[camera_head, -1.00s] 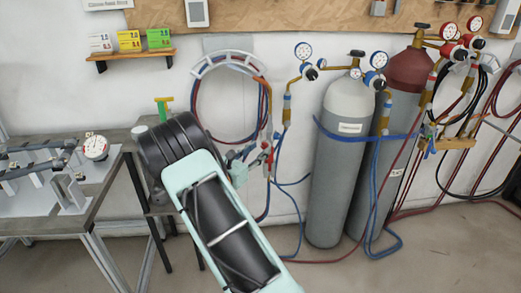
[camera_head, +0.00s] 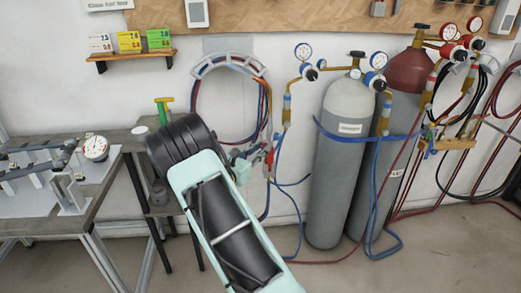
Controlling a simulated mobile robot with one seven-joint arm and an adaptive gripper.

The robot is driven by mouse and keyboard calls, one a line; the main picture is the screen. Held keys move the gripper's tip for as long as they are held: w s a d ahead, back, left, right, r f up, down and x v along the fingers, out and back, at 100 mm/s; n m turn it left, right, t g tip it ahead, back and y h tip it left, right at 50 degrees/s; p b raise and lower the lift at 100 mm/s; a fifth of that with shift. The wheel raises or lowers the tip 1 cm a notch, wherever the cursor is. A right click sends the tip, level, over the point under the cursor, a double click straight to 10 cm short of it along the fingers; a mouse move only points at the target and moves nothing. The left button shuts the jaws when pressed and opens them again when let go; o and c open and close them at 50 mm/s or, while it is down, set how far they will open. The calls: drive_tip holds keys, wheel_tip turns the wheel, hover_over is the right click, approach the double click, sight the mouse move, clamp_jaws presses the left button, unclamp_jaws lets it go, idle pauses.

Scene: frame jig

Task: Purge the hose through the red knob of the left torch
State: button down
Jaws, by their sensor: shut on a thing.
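The left torch (camera_head: 268,172) hangs at the wall below the hose ring, small in view. A red knob (camera_head: 269,156) shows on it. My gripper (camera_head: 261,152) is small and partly hidden behind my own arm. It reaches from the left to the torch's valve end and is shut at the red knob. The fingertips are too small to show the exact grip. Blue and red hoses (camera_head: 266,110) run from the ring down past the torch.
Grey gas cylinder (camera_head: 335,180) and red-topped cylinder (camera_head: 408,75) stand to the right, with regulators and loose hoses. A bench (camera_head: 100,205) with a jig and a dial gauge (camera_head: 96,148) is at the left. A side stand (camera_head: 150,208) is behind my arm.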

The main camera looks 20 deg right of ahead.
drive_tip(key=shift+f+b, duration=0.1)
drive_tip(key=shift+b, duration=0.25)
drive_tip(key=m+h+b, duration=0.1)
drive_tip(key=m+b, duration=1.3)
drive_tip(key=b, duration=0.4)
drive_tip(key=shift+f, duration=0.2)
drive_tip(key=shift+r+m+b, duration=0.1)
drive_tip(key=shift+m+b, duration=0.2)
drive_tip(key=shift+b, duration=0.05)
drive_tip(key=c, duration=1.8)
unclamp_jaws()
drive_tip(key=shift+o, duration=0.2)
